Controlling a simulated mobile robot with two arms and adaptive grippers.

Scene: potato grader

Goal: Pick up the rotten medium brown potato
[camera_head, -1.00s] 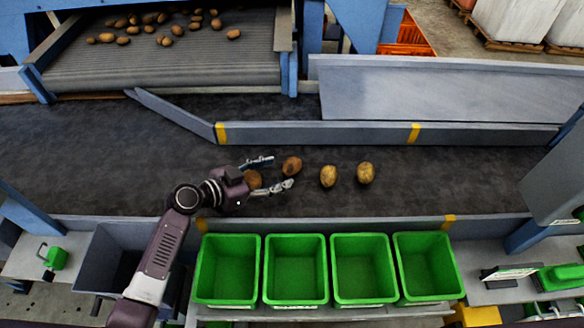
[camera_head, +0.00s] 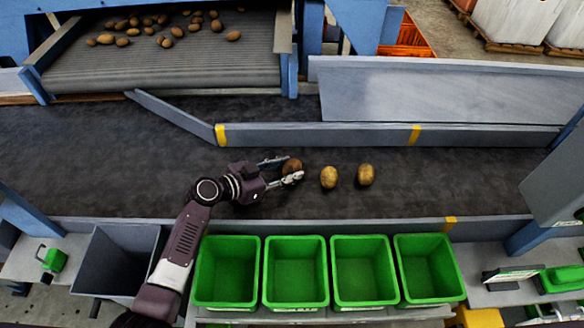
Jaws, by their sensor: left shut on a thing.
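A brown potato (camera_head: 292,165) with darker patches lies on the dark conveyor belt. My left gripper (camera_head: 289,169) reaches in from the left and is shut on this potato, one finger on its far side and one on its near side. The fingers hide part of it. Two yellowish potatoes, one (camera_head: 329,177) close to the fingertips and one (camera_head: 366,174) further right, lie on the belt, apart from the gripper. My right gripper is not in view.
Green crates (camera_head: 227,241) stand in a row along the belt's near edge, with a grey bin (camera_head: 93,262) to their left. A grey guide rail (camera_head: 320,132) with yellow marks borders the far side. Several potatoes lie on the upper roller feed (camera_head: 160,72).

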